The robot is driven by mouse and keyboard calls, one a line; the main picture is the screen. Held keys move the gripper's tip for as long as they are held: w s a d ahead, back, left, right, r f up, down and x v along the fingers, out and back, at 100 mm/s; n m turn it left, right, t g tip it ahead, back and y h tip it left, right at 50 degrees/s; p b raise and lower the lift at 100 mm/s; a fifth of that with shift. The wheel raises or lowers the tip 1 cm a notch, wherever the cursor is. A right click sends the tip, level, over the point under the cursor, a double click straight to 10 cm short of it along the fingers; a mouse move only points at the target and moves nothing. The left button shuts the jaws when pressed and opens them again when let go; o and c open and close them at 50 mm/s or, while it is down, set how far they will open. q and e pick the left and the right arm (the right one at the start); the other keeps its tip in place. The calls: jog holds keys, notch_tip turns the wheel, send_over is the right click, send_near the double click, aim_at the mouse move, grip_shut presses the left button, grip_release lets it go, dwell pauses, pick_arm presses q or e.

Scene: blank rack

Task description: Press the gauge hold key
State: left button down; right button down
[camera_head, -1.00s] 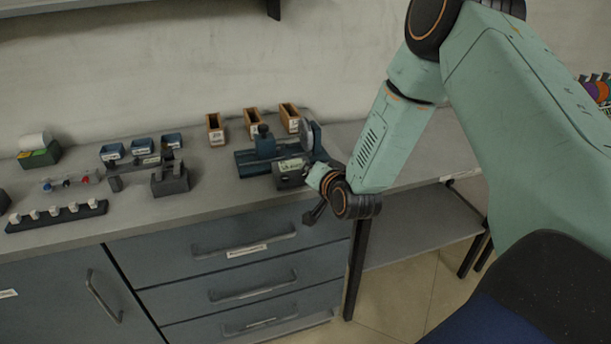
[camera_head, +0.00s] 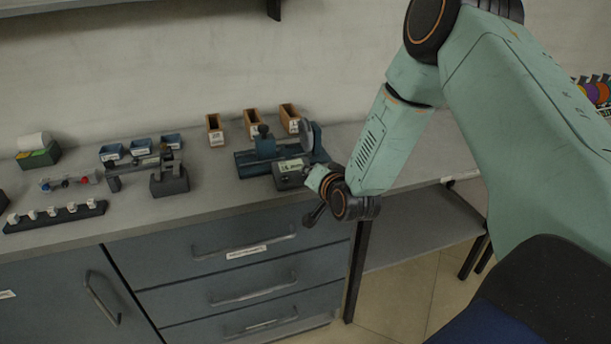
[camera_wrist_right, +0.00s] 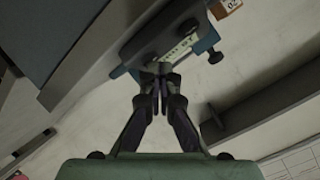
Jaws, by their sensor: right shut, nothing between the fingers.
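The gauge (camera_head: 289,173) is a dark box with a pale, lettered display on its front. It stands at the front of a blue fixture (camera_head: 247,163) on the bench. In the right wrist view the gauge (camera_wrist_right: 150,46) lies just beyond my fingertips, with its pale label strip facing me. My right gripper (camera_head: 314,214) is at the bench's front edge, just right of and below the gauge. In the right wrist view its fingers (camera_wrist_right: 158,75) are together and empty, close to the gauge's face. I cannot make out the hold key or whether the fingertips touch it. My left gripper is not in view.
Wooden bins (camera_head: 215,129) stand behind the fixture, and blue bins (camera_head: 141,147) are further left. A dark block (camera_head: 169,181) and a rack with white-topped pieces (camera_head: 54,217) sit on the left bench. Drawers (camera_head: 245,250) lie below the front edge.

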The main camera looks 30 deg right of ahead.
jog(key=shift+f, duration=0.1)
dwell(0.3)
jog(key=shift+s+a+r+p, duration=0.1)
jog(key=shift+s+r+p, duration=0.2)
jog(key=shift+r+p, duration=0.4)
jog(key=shift+r, duration=0.1)
jog(key=r+p, duration=0.1)
jog(key=s+r+p, duration=0.1)
jog(key=r+p, duration=0.1)
jog(key=s+r+p, duration=0.1)
jog(key=shift+a+r, duration=0.2)
jog(key=shift+a, duration=0.05)
jog(key=shift+f, duration=0.1)
dwell(0.8)
